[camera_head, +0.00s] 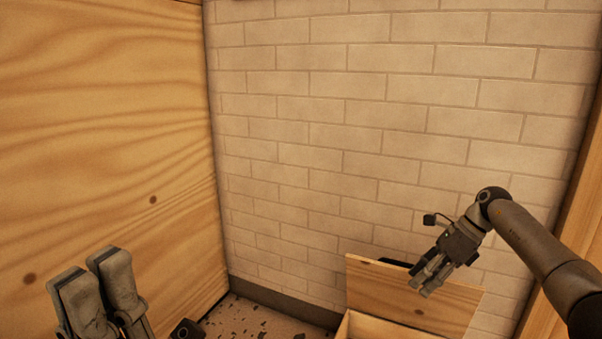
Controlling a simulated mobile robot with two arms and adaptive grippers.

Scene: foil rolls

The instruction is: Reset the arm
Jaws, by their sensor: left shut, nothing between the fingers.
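My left gripper (93,268) is at the bottom left, close to the camera, in front of the wooden panel. Its two grey fingers point up, side by side, shut with nothing between them. My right gripper (428,284) is at the right, on an arm that comes in from the right edge. Its fingers point down and to the left, in front of a wooden box or drawer's upright board. No object shows in it, but the finger gap is too small to judge. No foil roll is in view.
A wooden panel (110,130) fills the left side. A pale brick wall (350,110) stands behind. The wooden box (410,300) is at the bottom right, cut off by the frame. Speckled floor (260,318) shows at the bottom. A wooden edge (575,215) runs along the right.

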